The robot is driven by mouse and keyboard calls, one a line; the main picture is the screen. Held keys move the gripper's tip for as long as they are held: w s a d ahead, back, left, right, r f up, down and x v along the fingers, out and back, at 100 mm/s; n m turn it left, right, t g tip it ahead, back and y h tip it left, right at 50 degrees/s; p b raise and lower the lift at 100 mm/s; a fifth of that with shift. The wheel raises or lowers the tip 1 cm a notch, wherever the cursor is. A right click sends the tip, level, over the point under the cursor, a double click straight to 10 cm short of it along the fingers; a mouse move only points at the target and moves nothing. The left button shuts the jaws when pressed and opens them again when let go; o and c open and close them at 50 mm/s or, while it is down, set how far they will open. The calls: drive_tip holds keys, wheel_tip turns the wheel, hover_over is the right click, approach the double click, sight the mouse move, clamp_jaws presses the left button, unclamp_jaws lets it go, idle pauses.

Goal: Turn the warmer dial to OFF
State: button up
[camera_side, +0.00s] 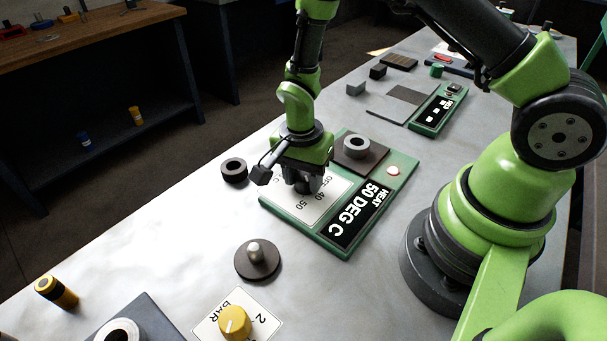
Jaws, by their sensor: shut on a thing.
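The warmer (398,182) is a green panel on the grey bench, with a dark plate carrying a grey ring and a black display reading "HEAT 50 DEG C" (361,211). Its white dial face (322,206) shows "OFF", "40" and "50". My gripper (308,186) points down over the dial face and is shut on the dial. The dial itself is mostly hidden by the fingers, so I cannot tell where its pointer stands.
A black ring (234,170) lies left of the warmer. A dark round base with a knob (257,260) and a yellow dial (235,322) on a white card are nearer. A second green panel (434,109) and small blocks lie behind.

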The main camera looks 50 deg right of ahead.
sight(306, 177)
drive_tip(key=n, duration=0.4)
drive_tip(key=shift+n, duration=0.3)
drive_tip(key=n, duration=0.5)
drive_tip(key=shift+s+n, duration=0.1)
drive_tip(key=shift+n, duration=0.2)
drive_tip(key=n, duration=0.4)
drive_tip(key=shift+d+t, duration=0.1)
drive_tip(key=shift+t, duration=0.2)
drive_tip(key=n, duration=0.5)
drive_tip(key=o, duration=0.9)
drive_tip(key=shift+r, duration=0.1)
wheel_tip(306, 177, up, 10)
drive_tip(key=shift+s+f, duration=0.1)
drive_tip(key=shift+s, duration=0.05)
